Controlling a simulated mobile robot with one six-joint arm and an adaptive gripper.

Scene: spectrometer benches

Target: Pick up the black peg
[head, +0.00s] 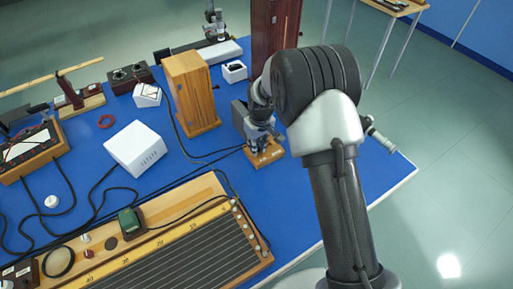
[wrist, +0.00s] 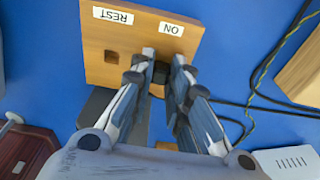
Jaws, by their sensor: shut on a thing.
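The black peg (wrist: 161,72) shows as a small dark piece between my fingertips in the wrist view. It is at the ON side of a small wooden board (head: 268,157), which also shows in the wrist view (wrist: 100,72). My gripper (wrist: 162,66) is shut on the peg, just over the board. In the head view my gripper (head: 262,145) points down at the board, and the peg cannot be made out there. I cannot tell whether the peg's lower end is in the board.
A tall wooden box (head: 190,93) and a white box (head: 136,148) stand left of the board. Black cables (head: 215,157) run across the blue table to the board. A long wooden instrument (head: 180,250) lies in front. Free blue tabletop (head: 380,170) lies to the right.

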